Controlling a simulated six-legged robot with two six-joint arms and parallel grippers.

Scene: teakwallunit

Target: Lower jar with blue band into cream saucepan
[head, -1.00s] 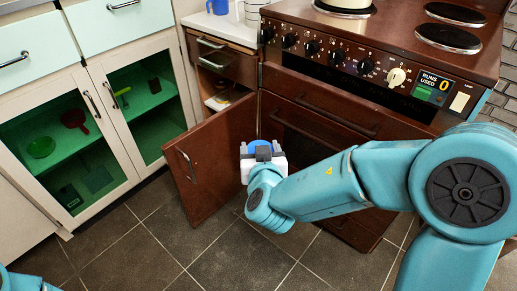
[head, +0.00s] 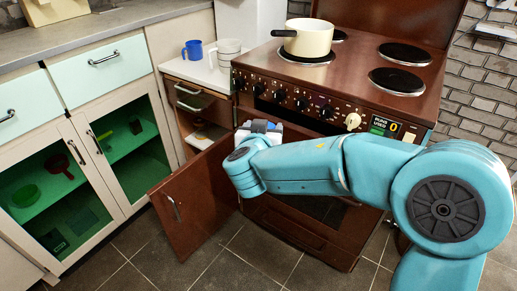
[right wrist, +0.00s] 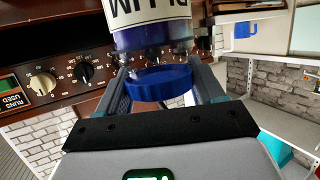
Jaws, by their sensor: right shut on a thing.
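The jar (right wrist: 150,14) has a white label with dark letters, a dark blue band and a blue lid; it fills the top middle of the right wrist view. My right gripper (right wrist: 163,78) is shut on it near the lid. In the head view the right gripper (head: 260,130) is in front of the stove, below its knob panel, with the jar mostly hidden. The cream saucepan (head: 308,40) stands on the left burner of the stove top, above and to the right of the gripper. Its dark handle points left. My left gripper is out of view.
The brown stove (head: 350,85) has several black burners; those on the right are bare. A blue mug (head: 192,52) and a pale mug (head: 229,53) stand on the counter left of it. A brown cabinet door (head: 195,195) stands open below, near my arm.

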